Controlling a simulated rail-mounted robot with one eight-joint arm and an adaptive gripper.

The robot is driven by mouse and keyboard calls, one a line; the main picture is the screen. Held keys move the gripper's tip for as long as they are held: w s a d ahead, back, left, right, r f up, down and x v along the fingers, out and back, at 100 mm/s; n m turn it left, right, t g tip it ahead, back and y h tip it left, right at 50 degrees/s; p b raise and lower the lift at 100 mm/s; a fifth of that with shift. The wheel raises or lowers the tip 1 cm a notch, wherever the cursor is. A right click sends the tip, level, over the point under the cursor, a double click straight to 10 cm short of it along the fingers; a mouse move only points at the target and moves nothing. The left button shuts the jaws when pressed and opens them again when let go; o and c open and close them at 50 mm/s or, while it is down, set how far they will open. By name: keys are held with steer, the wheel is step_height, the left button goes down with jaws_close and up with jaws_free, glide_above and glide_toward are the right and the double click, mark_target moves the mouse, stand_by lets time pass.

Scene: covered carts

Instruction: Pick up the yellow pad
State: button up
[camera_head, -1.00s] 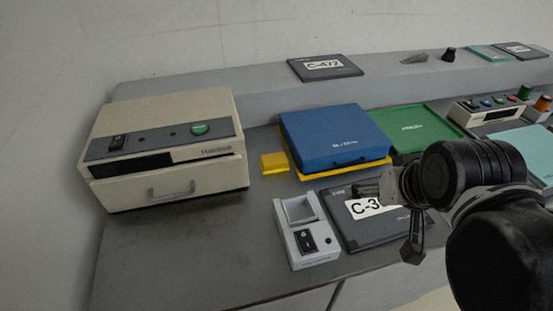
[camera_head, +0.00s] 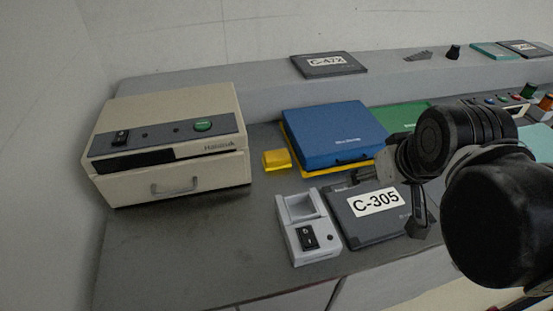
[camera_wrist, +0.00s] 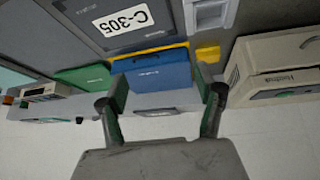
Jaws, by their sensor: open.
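A small, thick yellow pad (camera_head: 277,159) lies on the grey bench, just left of the blue case; it also shows in the wrist view (camera_wrist: 207,53). The blue case (camera_head: 335,133) sits on a larger flat yellow piece (camera_head: 313,173), of which only the edges show. In the wrist view this yellow edge (camera_wrist: 150,52) runs along the blue case. My gripper (camera_head: 366,178) is to the right of the pad, above the black C-305 case, with nothing held. In the wrist view my gripper (camera_wrist: 160,103) has its fingers spread apart.
A beige cabinet (camera_head: 170,145) with a drawer stands left of the pad. A grey switch box (camera_head: 310,240) and the black C-305 case (camera_head: 375,222) lie in front. A green tray (camera_head: 405,117) is partly behind my arm. The front-left bench is clear.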

steer(key=w+a+r+n+g, duration=0.1)
steer(key=w+a+r+n, duration=0.25)
steer(key=w, duration=0.35)
steer(key=n+g+p, duration=0.2)
steer(key=n+g, duration=0.4)
steer(key=n, duration=1)
glide_above(277, 155)
steer(key=f, duration=2)
steer(key=shift+w+a, duration=0.1)
steer(key=shift+a, duration=0.2)
steer(key=shift+d+f, duration=0.15)
steer(key=shift+f, duration=1.2)
steer(key=shift+d+f, duration=0.1)
steer(key=shift+f, duration=1.25)
steer(key=c, duration=1.4)
steer(key=shift+o, duration=0.2)
steer(key=shift+r+p, duration=0.3)
steer(key=shift+r, duration=4.75)
